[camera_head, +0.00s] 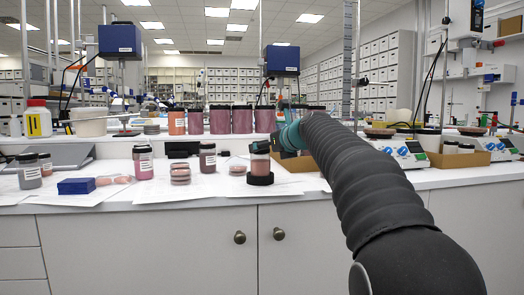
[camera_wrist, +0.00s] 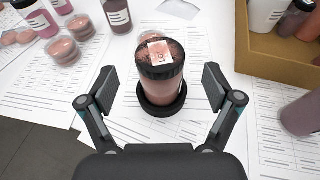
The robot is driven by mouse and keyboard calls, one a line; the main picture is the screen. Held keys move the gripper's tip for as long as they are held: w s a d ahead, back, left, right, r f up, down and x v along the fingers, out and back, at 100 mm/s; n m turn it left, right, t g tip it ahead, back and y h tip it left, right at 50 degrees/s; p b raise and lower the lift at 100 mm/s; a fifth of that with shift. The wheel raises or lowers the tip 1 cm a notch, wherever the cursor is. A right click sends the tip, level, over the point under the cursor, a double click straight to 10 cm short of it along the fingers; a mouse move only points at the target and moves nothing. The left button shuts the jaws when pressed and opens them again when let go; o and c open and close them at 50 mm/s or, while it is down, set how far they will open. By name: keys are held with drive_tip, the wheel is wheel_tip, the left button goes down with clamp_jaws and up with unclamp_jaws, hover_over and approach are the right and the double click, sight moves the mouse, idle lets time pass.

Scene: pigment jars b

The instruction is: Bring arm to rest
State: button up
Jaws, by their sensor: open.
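My gripper (camera_wrist: 160,95) is open in the wrist view, with one finger on each side of a jar of pinkish pigment (camera_wrist: 162,90). The fingers stand apart from the jar. The jar has a dark rim and a small label on top, and it stands upright in a black round base (camera_wrist: 143,105) on printed paper. In the head view the jar (camera_head: 260,160) and its black base (camera_head: 260,179) stand near the bench's front edge. My dark ribbed arm reaches in from the lower right, and my gripper (camera_head: 283,143) is by the jar, its fingertips partly hidden.
A cardboard box (camera_wrist: 270,58) with jars lies to the right. Stacked pink dishes (camera_head: 180,173), labelled jars (camera_head: 143,161) and a blue box (camera_head: 76,186) stand to the left. A row of pigment jars (camera_head: 220,120) lines the raised shelf behind. White cabinets (camera_head: 150,250) front the bench.

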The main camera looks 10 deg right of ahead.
drive_tip(key=s+d+r+n, duration=0.2)
drive_tip(key=s+n, duration=0.1)
drive_tip(key=s, duration=0.4)
drive_tip(key=s+f+n+g+h, duration=0.15)
drive_tip(key=s+f+n, duration=0.25)
drive_tip(key=f+n, duration=0.4)
drive_tip(key=s+f+n+g+h, duration=0.1)
drive_tip(key=s+f+n+g, duration=0.2)
drive_tip(key=f+n, duration=0.45)
drive_tip(key=s+a+f+n+g, duration=0.1)
drive_tip(key=s+f+n, duration=0.3)
drive_tip(key=s, duration=0.6)
drive_tip(key=s+a+f+n+g+h, duration=0.1)
drive_tip(key=s+f+n, duration=0.4)
drive_tip(key=s+f, duration=0.4)
drive_tip(key=s+a+f+n+g+h, duration=0.1)
drive_tip(key=s+f+n, duration=0.4)
drive_tip(key=s, duration=0.8)
drive_tip(key=shift+a+f+g, duration=0.25)
drive_tip(key=shift+f+g, duration=0.1)
drive_tip(key=shift+f, duration=0.4)
